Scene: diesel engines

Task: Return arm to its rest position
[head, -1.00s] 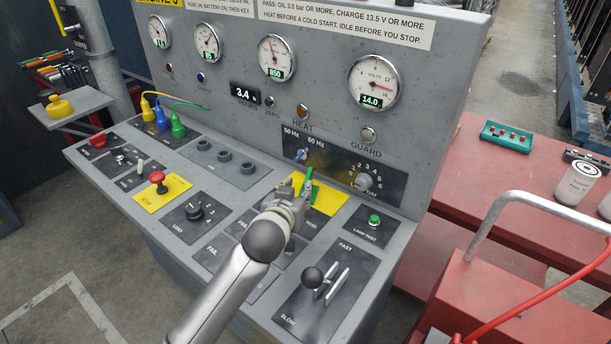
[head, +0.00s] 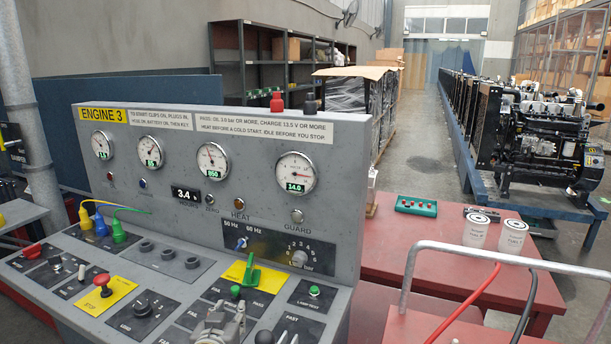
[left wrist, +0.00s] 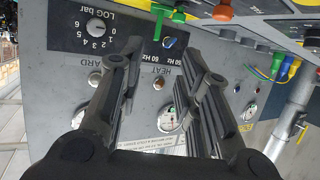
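My left gripper (head: 222,322) shows at the bottom edge of the head view, in front of the grey engine console (head: 75,240). In the left wrist view its two dark fingers (left wrist: 160,55) stand apart with nothing between them, so it is open and empty. That view shows the console upside down behind the fingers. The green lever (head: 250,274) stands upright on its yellow plate, above and a little right of the gripper in the head view, and looks clear of it. Most of my left arm is below the frame. My right gripper is not in view.
The console's gauge panel (head: 340,150) rises behind the sloped controls. A red stop button (head: 102,280) and plugged cables (head: 118,228) are on its left. A red bench (head: 390,250) with two white cans (head: 511,237) and a metal-handled red cart (head: 430,328) are at right.

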